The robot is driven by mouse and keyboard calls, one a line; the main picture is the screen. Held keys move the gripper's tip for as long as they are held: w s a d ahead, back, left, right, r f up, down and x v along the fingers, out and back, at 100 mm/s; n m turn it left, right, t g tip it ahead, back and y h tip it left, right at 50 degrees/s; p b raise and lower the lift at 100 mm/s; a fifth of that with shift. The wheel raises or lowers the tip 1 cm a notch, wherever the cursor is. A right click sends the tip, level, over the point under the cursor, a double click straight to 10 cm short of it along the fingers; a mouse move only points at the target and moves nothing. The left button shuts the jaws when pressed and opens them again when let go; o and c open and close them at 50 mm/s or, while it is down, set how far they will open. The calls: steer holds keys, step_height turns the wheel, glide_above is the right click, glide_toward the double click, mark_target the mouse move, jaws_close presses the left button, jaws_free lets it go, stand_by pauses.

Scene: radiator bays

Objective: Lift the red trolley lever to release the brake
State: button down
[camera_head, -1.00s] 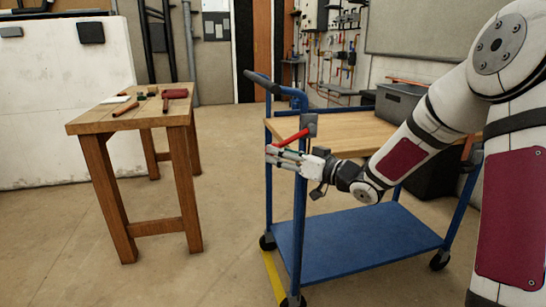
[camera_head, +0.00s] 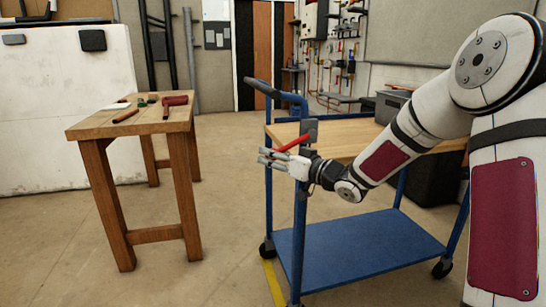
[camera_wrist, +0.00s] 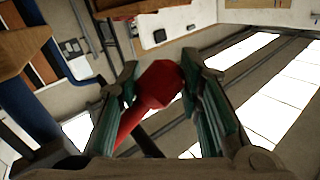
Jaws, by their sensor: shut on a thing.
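The red lever (camera_head: 293,143) sits on a dark bracket at the near post of the blue trolley (camera_head: 370,250). It slants down to the left from that bracket. My gripper (camera_head: 270,158) is at the lever's lower, free end, in front of the trolley post. In the wrist view the lever's thick red end (camera_wrist: 158,84) lies between the green-padded fingers of my gripper (camera_wrist: 160,95), which are shut on it. The lever's exact contact with each pad is partly hidden.
A wooden table (camera_head: 92,128) with several small tools stands at the left. Floor between table and trolley is clear.

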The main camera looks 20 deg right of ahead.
steer(key=shift+r, duration=0.1)
steer(key=shift+a+r+m+t+p, duration=0.3)
steer(key=shift+r+m+t+p, duration=0.1)
steer(key=shift+r+m+p, duration=0.3)
steer(key=r+m+t+p, duration=0.1)
steer(key=r+m+p, duration=0.1)
steer(key=r+m, duration=0.1)
steer(key=r+m+t+p, duration=0.2)
steer(key=r+p, duration=0.1)
steer(key=shift+a+r+m, duration=0.1)
steer(key=shift+a+m, duration=0.1)
steer(key=shift+m, duration=0.2)
steer(key=shift+d+r+m+t+h+p, duration=0.35)
steer(key=shift+r+m+t, duration=0.35)
steer(key=shift+m, duration=0.3)
steer(key=shift+d+r+m+t+h+p, duration=0.15)
steer(key=shift+r+m+t+h+p, duration=0.1)
steer(key=shift+r+m+t+p, duration=0.5)
steer(key=shift+m+b, duration=0.3)
steer(key=shift+m, duration=0.05)
steer(key=c, duration=1.1)
jaws_free()
steer(key=shift+r, duration=0.1)
steer(key=shift+s, duration=0.1)
steer(key=v, duration=1.2)
